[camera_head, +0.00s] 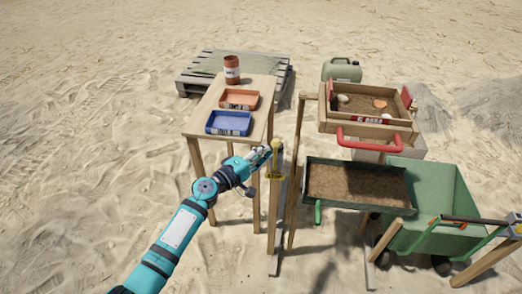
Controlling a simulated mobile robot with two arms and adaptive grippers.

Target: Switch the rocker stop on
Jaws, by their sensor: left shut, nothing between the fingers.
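My left gripper (264,155) is shut and empty, at the end of the teal arm that comes in from the lower left. Its fingertips are close beside a small yellow fixture (275,160) on a wooden post. This fixture seems to be the rocker stop, but its on or off position is too small to tell. I cannot tell whether the fingers touch it. The wooden sieve frame (362,126) with a red handle (369,140) stands to the right of the post. My right gripper is not in view.
A wooden table (203,117) with an orange tray (239,99), a blue tray (229,122) and a rusty can (232,69) stands behind the gripper. A green soil-filled tray (358,205) and a green wheelbarrow (432,190) are at right. Sand at left is clear.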

